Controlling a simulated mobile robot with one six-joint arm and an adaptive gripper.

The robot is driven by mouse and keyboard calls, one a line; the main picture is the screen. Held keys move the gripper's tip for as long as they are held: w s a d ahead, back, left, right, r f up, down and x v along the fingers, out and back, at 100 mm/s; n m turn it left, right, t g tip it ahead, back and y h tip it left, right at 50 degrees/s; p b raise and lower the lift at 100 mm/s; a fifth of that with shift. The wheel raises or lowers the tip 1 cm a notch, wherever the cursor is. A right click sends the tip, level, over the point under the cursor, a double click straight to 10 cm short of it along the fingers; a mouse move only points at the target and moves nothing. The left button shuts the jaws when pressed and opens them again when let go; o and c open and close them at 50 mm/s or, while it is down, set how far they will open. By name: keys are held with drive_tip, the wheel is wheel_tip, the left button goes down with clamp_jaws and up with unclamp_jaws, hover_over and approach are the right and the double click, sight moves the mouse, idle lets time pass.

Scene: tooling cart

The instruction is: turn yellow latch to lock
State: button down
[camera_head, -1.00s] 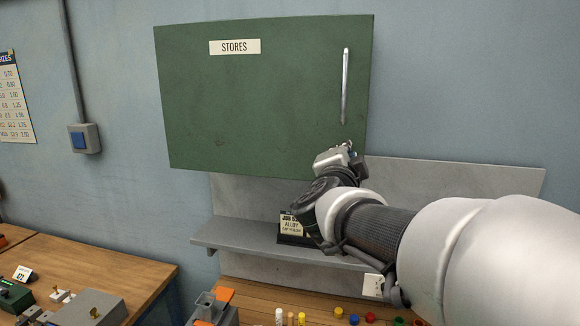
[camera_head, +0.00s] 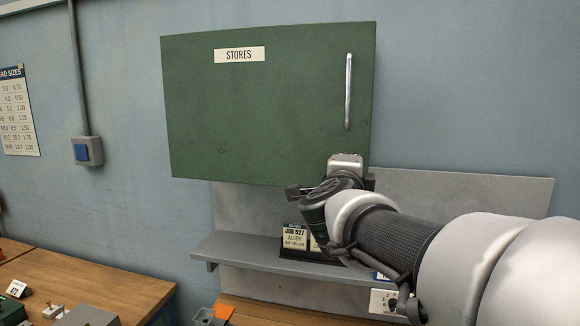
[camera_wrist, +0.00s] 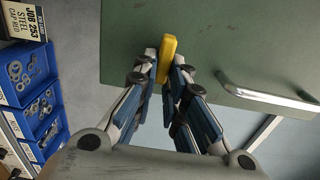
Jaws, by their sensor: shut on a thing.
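The yellow latch (camera_wrist: 167,52) shows in the wrist view at the lower edge of the green cabinet door. My gripper (camera_wrist: 166,70) is shut on it, with one blue-and-grey finger on each side. The latch's far end sticks out beyond the fingertips, and the rest lies between them. In the head view my wrist is below the door's lower right corner and hides the latch and fingertips. The green door (camera_head: 268,110), marked STORES, looks closed there.
A silver handle (camera_head: 348,90) stands upright on the door's right side, above my wrist. A grey shelf (camera_head: 240,249) with job cards runs below the cabinet. Blue bins (camera_wrist: 38,118) of hardware show at left in the wrist view.

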drive_tip(key=shift+r, duration=0.1)
drive_tip(key=c, duration=1.6)
unclamp_jaws()
drive_tip(key=shift+c, duration=0.2)
drive_tip(key=v, duration=1.2)
